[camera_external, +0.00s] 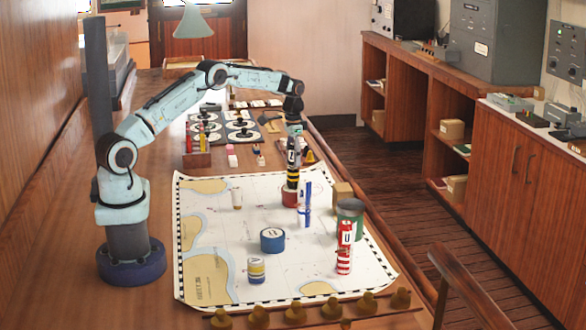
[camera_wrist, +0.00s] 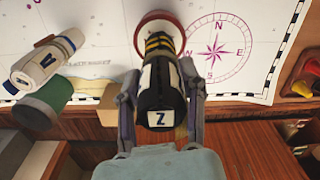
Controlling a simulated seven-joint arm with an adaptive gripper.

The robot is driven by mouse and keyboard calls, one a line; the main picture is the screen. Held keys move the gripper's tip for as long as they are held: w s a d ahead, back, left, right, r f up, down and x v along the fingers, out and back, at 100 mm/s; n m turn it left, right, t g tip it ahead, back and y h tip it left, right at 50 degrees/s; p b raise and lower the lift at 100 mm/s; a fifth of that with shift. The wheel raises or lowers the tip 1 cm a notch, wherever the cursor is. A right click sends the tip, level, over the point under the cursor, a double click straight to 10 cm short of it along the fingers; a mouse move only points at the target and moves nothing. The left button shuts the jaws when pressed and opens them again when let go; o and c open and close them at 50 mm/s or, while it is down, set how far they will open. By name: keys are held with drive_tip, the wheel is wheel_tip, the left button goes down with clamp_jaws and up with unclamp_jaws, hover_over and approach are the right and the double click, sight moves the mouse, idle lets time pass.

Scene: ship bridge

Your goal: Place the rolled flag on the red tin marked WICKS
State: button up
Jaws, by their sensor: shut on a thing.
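My gripper (camera_external: 293,135) is shut on a rolled flag (camera_external: 292,172), which is dark with yellow bands and a white label. In the wrist view my gripper (camera_wrist: 161,95) has a finger on each side of the flag (camera_wrist: 162,85), whose near end reads Z. The flag is upright over the red tin (camera_external: 289,198), and its lower end is at the tin's top. I cannot tell whether they touch. In the wrist view the red tin (camera_wrist: 141,36) shows as a red rim around a pale top, partly hidden by the flag. Its marking is not readable.
A blue-and-white flag (camera_external: 305,213) stands close right of the red tin. A tan box (camera_external: 342,192), a green tin (camera_external: 350,207) and a red-and-white flag (camera_external: 345,255) are farther right. A blue tin (camera_external: 272,241) stands nearer the camera. The chart's left middle is mostly clear.

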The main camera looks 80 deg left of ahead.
drive_tip(key=o, duration=1.2)
drive_tip(key=shift+f, duration=0.1)
